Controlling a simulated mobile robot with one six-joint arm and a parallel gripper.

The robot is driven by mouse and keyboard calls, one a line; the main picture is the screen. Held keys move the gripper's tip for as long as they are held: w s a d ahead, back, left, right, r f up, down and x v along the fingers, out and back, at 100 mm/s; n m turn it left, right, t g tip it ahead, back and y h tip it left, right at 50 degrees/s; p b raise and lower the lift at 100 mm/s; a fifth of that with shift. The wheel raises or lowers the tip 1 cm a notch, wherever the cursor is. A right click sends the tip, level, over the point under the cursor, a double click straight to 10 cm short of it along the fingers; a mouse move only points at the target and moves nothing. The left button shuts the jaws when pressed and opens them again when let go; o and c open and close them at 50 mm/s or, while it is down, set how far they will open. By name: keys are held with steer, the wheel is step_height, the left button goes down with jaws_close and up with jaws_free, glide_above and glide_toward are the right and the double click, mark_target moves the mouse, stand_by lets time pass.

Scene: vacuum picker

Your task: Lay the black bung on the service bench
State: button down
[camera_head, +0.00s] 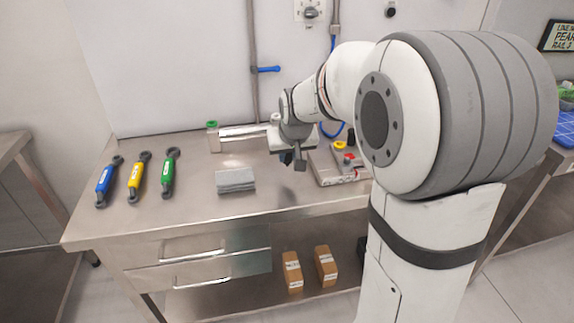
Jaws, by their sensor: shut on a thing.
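The service bench (170,217) is a steel table with drawers, across the middle of the view.
Blue (104,182), yellow (139,177) and green (168,173) wrenches lie at the left. A silver cylinder device (245,135) is at the back. A grey unit with coloured knobs (335,170) stands right of my gripper. The front centre is clear.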

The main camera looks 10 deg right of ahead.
steer(key=shift+s+f, duration=0.1)
steer(key=shift+f, duration=1.5)
steer(key=shift+f, duration=0.1)
steer(key=c, duration=1.3)
jaws_free()
steer(key=shift+r, duration=0.25)
steer(key=v, duration=1.1)
steer(key=s+f+g, duration=0.2)
steer(key=s+f, duration=0.2)
steer(key=s, duration=0.7)
steer(key=s+f+g, duration=0.2)
steer(key=s+f, duration=0.2)
steer(key=s, duration=0.6)
step_height(320, 180, up, 7)
steer(key=p, duration=0.7)
steer(key=shift+s+t, duration=0.25)
steer(key=shift+t, duration=0.15)
